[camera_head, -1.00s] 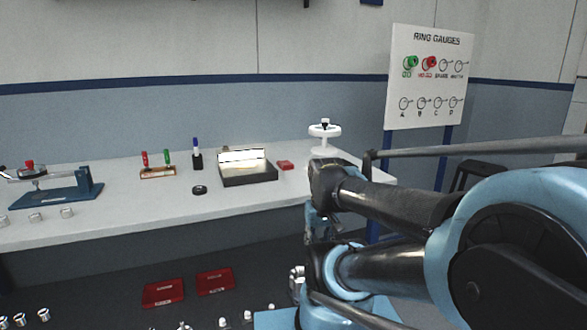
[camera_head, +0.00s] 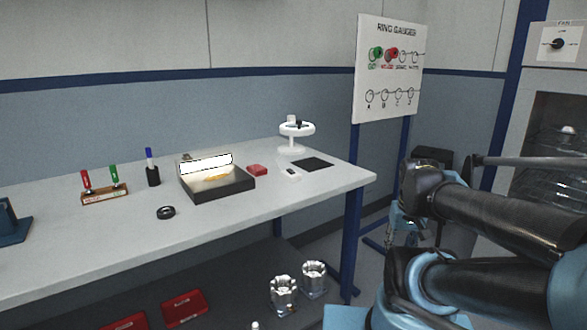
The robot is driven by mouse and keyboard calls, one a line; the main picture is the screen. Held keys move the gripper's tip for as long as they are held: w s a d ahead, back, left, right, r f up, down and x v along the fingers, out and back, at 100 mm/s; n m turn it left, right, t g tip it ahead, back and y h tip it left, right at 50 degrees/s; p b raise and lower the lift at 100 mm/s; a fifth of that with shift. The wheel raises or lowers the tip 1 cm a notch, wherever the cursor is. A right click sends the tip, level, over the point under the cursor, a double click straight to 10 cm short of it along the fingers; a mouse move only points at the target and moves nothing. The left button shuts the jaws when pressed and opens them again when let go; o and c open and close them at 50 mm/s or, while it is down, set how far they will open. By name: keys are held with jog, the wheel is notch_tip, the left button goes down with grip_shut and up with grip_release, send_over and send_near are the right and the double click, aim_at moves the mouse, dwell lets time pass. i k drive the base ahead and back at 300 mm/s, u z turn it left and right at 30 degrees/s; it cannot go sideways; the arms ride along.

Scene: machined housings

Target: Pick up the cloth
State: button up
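I cannot pick out the cloth for certain. A small red folded-looking item (camera_head: 257,169) lies on the bench right of the open black case, and it may be the cloth. A flat dark square (camera_head: 315,163) lies near the bench's right end; I cannot tell whether it is a mat or a cloth. My arm stands at the right, off the bench's right end. My gripper cannot be made out and seems hidden behind or below the arm links.
The white bench (camera_head: 230,215) carries an open black case (camera_head: 222,188), a black ring (camera_head: 166,212), a pen holder (camera_head: 153,176), a red-and-green gauge rack (camera_head: 105,195) and a white round stand (camera_head: 292,145). Metal housings (camera_head: 283,293) and red trays (camera_head: 184,308) sit below.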

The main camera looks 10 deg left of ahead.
aim_at(257, 170)
jog(key=z, duration=1)
jog(key=k, duration=0.5)
jog(key=u, duration=1.85)
